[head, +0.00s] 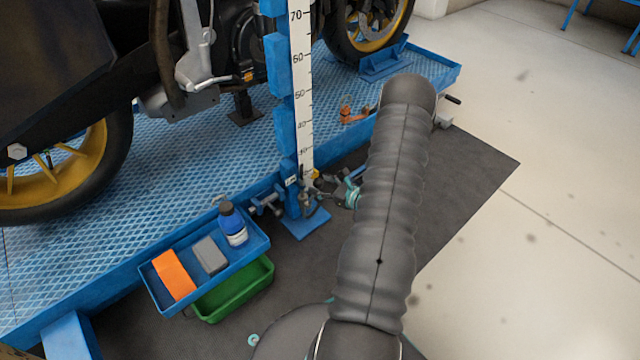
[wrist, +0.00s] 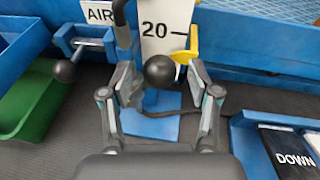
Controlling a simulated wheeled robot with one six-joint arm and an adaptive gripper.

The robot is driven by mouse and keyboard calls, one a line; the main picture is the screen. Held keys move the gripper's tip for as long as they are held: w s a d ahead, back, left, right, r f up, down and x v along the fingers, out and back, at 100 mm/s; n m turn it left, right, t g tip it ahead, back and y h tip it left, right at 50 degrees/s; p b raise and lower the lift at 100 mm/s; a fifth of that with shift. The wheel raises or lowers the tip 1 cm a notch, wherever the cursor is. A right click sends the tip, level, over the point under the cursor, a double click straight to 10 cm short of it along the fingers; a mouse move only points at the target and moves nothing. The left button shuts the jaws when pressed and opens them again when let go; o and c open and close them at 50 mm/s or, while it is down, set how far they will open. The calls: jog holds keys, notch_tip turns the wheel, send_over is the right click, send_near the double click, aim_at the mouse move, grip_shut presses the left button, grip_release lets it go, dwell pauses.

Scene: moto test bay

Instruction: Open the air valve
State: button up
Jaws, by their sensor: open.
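A white AIR label (wrist: 100,12) shows at the upper left of the wrist view, on the blue lift frame. Below it a blue bracket holds a grey bar with a black ball end (wrist: 65,71), left of my gripper. Another black ball knob (wrist: 159,72) lies between my fingertips in the picture, with a gap on each side. I cannot tell which fitting is the air valve, or the knob's depth. My gripper (wrist: 160,80) is open. In the head view my gripper (head: 318,190) is at the foot of the scale post, partly hidden by my arm.
A white scale (head: 302,90) stands upright on the blue post, with a yellow pointer (wrist: 185,56). A blue tray (head: 190,288) holds a bottle, a grey block and an orange block. A green bin (head: 235,300) is below. A DOWN pedal (wrist: 290,152) is at right.

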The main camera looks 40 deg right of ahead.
jog(key=v, duration=1)
jog(key=shift+s, duration=0.25)
jog(key=shift+r, duration=0.1)
